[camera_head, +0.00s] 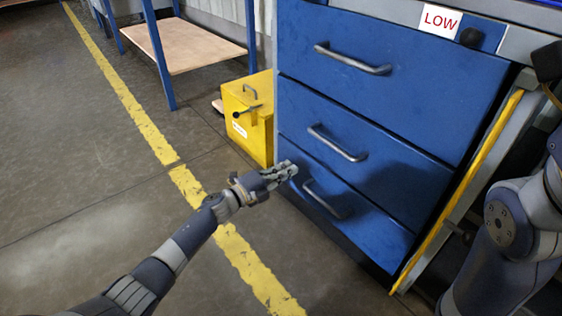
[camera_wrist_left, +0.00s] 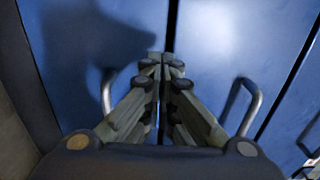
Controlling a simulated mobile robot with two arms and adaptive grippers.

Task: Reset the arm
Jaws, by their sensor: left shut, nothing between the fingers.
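My left arm reaches in from the lower left in the head view. My left gripper (camera_head: 287,172) is shut and empty, in front of the left edge of the blue drawer cabinet (camera_head: 390,48), beside the bottom drawer's handle (camera_head: 325,199). In the left wrist view the gripper (camera_wrist_left: 160,62) points at the blue drawer fronts with its fingers together. Whether the fingertips touch the cabinet I cannot tell. My right arm shows at the right edge of the head view, but its gripper is out of view.
A yellow box (camera_head: 248,117) stands on the floor left of the cabinet. A blue-legged bench with a wooden shelf (camera_head: 197,47) is behind it. A "LOW" sign (camera_head: 440,20) is at the cabinet's top. The floor at left, with a yellow line (camera_head: 140,118), is clear.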

